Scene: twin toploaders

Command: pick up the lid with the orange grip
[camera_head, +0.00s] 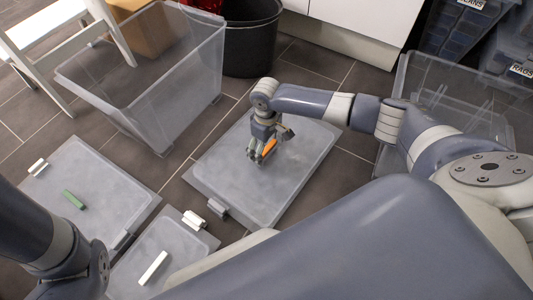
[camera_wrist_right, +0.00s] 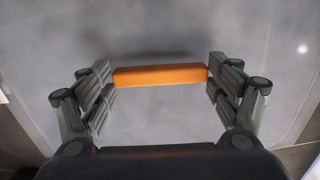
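The lid with the orange grip (camera_head: 290,190) is a translucent grey panel lying flat on the tiled floor, mid picture in the head view. Its orange grip (camera_wrist_right: 160,75) is a short bar, partly hidden by my right gripper in the head view. My right gripper (camera_head: 268,155) is down at the grip, fingers spread wide, one at each end of the bar. In the right wrist view the bar spans the gap between the fingers (camera_wrist_right: 161,76); whether the pads press on its ends is unclear. My left arm comes in at lower left; its gripper is out of view.
A lid with a green grip (camera_head: 100,190) and one with a white grip (camera_head: 185,238) lie at left. A clear bin (camera_head: 165,85), a black bucket (camera_head: 250,45) and a white step stool (camera_head: 45,35) stand behind. Another clear bin (camera_head: 440,75) stands right.

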